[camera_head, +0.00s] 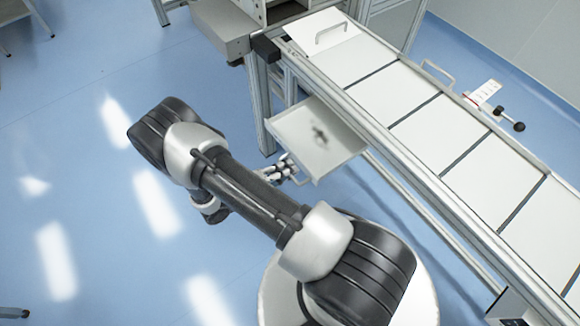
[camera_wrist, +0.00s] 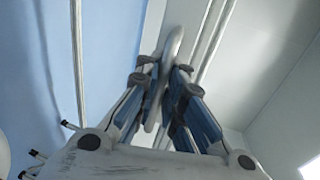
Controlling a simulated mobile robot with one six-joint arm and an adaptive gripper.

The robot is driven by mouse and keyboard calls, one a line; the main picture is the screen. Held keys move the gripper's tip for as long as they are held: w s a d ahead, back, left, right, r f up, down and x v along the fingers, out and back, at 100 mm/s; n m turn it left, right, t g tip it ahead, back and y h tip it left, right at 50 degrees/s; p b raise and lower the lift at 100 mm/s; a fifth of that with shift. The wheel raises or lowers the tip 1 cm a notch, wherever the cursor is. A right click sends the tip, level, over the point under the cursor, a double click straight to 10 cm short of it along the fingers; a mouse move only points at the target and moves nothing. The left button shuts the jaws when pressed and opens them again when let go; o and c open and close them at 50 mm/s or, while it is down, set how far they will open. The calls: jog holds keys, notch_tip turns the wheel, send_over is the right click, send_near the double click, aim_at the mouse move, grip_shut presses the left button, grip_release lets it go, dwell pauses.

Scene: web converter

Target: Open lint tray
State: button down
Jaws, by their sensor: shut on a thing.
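The lint tray (camera_head: 322,130) is a shallow white drawer under the conveyor-like frame. It stands pulled out toward my arm, with a dark grey clump of lint (camera_head: 320,136) on its floor. My gripper (camera_head: 290,172) is at the tray's front edge, low and to the left. In the wrist view my gripper (camera_wrist: 164,88) has its two fingers closed around a pale rounded bar, the tray handle (camera_wrist: 172,48). The tray's front wall is partly seen behind it.
The long machine frame with white panels (camera_head: 400,90) runs from the top middle to the lower right. A metal leg (camera_head: 258,105) stands left of the tray. A grey box unit (camera_head: 222,32) is at the top. Blue floor (camera_head: 90,190) is free at left.

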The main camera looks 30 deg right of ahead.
jog(key=shift+r, duration=0.15)
jog(key=c, duration=1.7)
grip_release()
jog(key=v, duration=1.2)
